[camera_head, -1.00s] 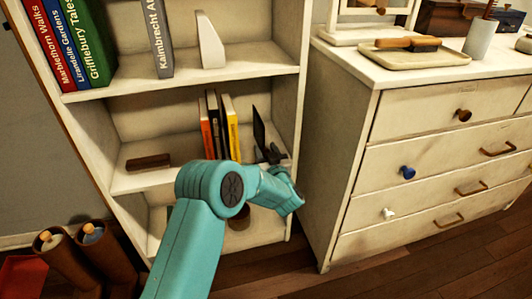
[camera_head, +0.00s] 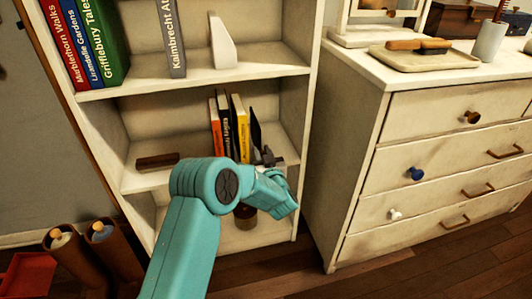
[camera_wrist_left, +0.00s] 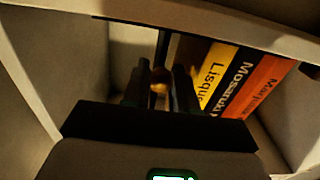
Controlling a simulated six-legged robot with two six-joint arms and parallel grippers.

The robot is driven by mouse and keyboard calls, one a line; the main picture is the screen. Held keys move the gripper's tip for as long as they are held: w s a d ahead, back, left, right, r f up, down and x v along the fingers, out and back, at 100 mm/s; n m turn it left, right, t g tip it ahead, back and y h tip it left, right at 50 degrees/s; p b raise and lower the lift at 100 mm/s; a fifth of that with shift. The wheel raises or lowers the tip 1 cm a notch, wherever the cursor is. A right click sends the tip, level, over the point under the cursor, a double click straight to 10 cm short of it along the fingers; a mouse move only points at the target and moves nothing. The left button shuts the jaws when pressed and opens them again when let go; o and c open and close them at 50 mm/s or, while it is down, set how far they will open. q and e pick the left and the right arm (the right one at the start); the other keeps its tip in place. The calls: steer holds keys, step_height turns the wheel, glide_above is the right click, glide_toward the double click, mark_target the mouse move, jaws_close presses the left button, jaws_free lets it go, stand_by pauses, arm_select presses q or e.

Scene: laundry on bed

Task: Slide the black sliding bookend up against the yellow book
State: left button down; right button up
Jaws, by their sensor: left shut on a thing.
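The black sliding bookend (camera_head: 256,131) stands on the middle shelf of the bookcase, just right of the yellow book (camera_head: 240,125). The two are close in the head view; I cannot tell if they touch. In the left wrist view the bookend's dark plate (camera_wrist_left: 162,48) is upright between the fingers, left of the yellow book (camera_wrist_left: 214,75). My left gripper (camera_head: 270,157) is at the front of the shelf, shut on the bookend. Its fingers also show in the left wrist view (camera_wrist_left: 160,88). My teal arm hides part of the shelf front. My right gripper is out of view.
A black book (camera_head: 225,125) and an orange book (camera_head: 214,128) stand left of the yellow one. A brown block (camera_head: 157,160) lies farther left on that shelf. The bookcase side wall (camera_head: 300,125) is close on the right, beside a white dresser (camera_head: 365,155).

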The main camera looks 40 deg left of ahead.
arm_select(q)
steer(key=shift+d, duration=0.1)
steer(key=c, duration=1)
jaws_free()
steer(key=shift+w, duration=0.1)
steer(key=shift+c, duration=0.2)
steer(key=shift+d, duration=0.1)
